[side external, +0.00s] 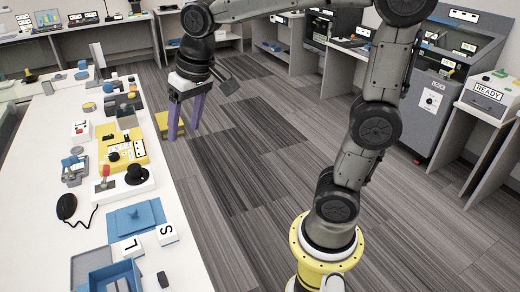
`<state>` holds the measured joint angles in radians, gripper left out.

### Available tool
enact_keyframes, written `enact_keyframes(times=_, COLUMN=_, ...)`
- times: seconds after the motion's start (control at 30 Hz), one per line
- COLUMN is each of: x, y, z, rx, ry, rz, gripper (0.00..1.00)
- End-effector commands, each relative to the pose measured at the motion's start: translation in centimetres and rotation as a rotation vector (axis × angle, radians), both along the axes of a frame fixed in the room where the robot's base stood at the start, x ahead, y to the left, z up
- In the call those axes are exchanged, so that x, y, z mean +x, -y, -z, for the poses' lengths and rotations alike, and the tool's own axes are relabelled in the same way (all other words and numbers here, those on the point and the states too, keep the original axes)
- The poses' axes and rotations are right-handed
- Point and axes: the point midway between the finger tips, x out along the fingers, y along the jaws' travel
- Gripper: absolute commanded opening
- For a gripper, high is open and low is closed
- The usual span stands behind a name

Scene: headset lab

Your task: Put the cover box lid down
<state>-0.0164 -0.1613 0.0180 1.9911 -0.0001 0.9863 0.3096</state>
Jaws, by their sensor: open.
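A blue box (122,276) with grey upper panels (92,262) stands at the near end of the white table, cut by the bottom edge of the side external view. A flat blue square piece (136,218) with a small raised part lies behind it. I cannot tell which of these is the cover box lid. My gripper (183,134) has two purple fingers pointing down, apart, with nothing between them. It hangs beside the table's right edge, past the yellow device, well away from the blue box.
Open floor lies right of the table; desks line the back.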

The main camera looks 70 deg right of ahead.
Motion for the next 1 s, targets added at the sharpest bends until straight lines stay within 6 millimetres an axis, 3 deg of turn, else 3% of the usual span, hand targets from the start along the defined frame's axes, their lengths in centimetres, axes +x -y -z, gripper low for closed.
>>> enact_keyframes(times=0.03, x=-2.4, y=0.1, z=-0.4, rx=-0.011, ry=0.028, rz=-0.03, gripper=0.64)
enact_keyframes(times=0.2, x=-9.3, y=0.4, z=0.4, rx=-0.056, ry=0.103, rz=-0.141, gripper=0.64)
enact_keyframes(times=0.4, x=-14.6, y=0.5, z=2.5, rx=-0.101, ry=0.164, rz=-0.236, gripper=0.64)
enact_keyframes(times=0.6, x=-16.2, y=0.5, z=3.6, rx=-0.119, ry=0.184, rz=-0.27, gripper=0.64)
enact_keyframes(times=1.0, x=-16.2, y=0.5, z=3.6, rx=-0.119, ry=0.183, rz=-0.27, gripper=0.64)
